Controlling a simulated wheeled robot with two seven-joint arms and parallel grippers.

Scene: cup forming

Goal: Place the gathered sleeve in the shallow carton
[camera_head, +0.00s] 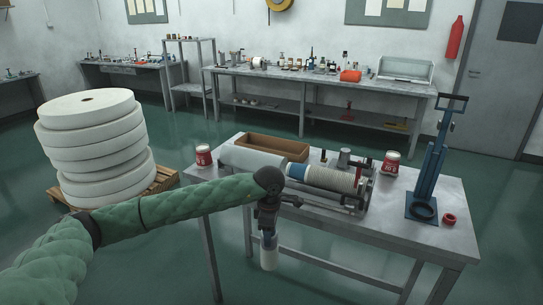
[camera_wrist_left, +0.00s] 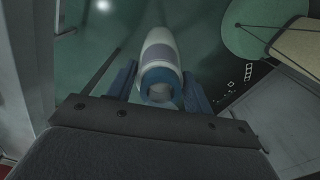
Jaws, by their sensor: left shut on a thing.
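My left gripper (camera_head: 268,238) is shut on a white sleeve with a blue end (camera_head: 269,258), which hangs upright below it, in front of the table's near edge and over the floor. In the left wrist view the sleeve (camera_wrist_left: 161,48) sits between the two blue fingers, its blue rim and open end toward the camera. The shallow brown carton (camera_head: 248,138) lies on the back left of the table, beyond the machine and apart from the gripper. My right gripper is not in view.
A roller machine with a ribbed stack (camera_head: 335,180) fills the table's middle, between gripper and carton. Red-and-white tins (camera_head: 203,155) (camera_head: 389,164) stand beside it. A tall blue press (camera_head: 428,165) and a red ring (camera_head: 449,219) are at the right. White rolls (camera_head: 95,150) stand at left.

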